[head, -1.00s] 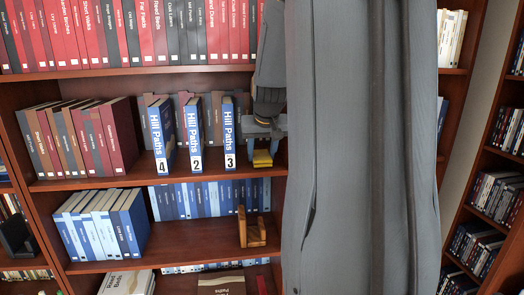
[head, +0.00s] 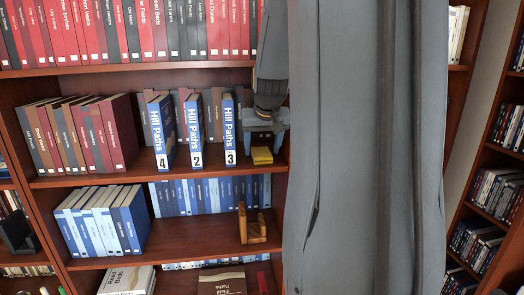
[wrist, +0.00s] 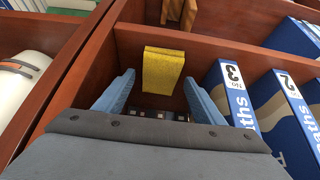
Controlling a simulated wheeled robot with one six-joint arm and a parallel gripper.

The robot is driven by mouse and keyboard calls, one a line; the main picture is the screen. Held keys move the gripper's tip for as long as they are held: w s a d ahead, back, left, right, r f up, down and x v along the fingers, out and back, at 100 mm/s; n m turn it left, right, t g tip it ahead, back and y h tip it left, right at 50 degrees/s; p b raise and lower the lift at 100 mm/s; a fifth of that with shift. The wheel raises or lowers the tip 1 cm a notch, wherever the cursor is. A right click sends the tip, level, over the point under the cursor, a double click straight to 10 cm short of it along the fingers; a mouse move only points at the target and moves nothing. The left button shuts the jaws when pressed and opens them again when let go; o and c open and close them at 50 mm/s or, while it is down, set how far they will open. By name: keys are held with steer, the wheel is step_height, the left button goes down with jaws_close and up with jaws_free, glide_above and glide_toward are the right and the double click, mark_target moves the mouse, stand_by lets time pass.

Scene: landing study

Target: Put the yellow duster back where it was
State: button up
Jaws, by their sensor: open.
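The yellow duster (head: 262,155) is a small yellow block on the middle shelf, near its front edge, right of the blue Hill Paths volume 3 (head: 230,130). It also shows in the wrist view (wrist: 163,72), between my fingers with a gap on each side. My gripper (head: 266,140) is open at the duster, with its two blue fingers (wrist: 158,84) apart and touching neither side of it that I can see. Volumes 2 (head: 195,130) and 4 (head: 161,130) stand upright further left. The duster's underside is hidden.
Brown and maroon books (head: 120,135) stand at the shelf's left. A wooden bookend (head: 252,232) sits on the shelf below. In the wrist view, a shelf upright (wrist: 75,75) is close left of my gripper and volume 3 (wrist: 232,95) close right. My arm covers the right of the bookcase.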

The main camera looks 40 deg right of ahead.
steer(key=b+v, duration=0.1)
steer(key=v, duration=1)
steer(key=a+f+n+g+y, duration=0.1)
steer(key=a+f+n+y, duration=0.1)
steer(key=a+f, duration=0.8)
steer(key=s+a+f+n+g, duration=0.1)
steer(key=s+a+f+n, duration=0.1)
steer(key=s+a+f, duration=0.3)
steer(key=s+a+f+n+g+y, duration=0.1)
steer(key=s+a+f, duration=0.5)
steer(key=a+f, duration=0.7)
steer(key=shift+a+n+g, duration=0.6)
steer(key=shift+a, duration=0.1)
steer(key=shift+r, duration=0.1)
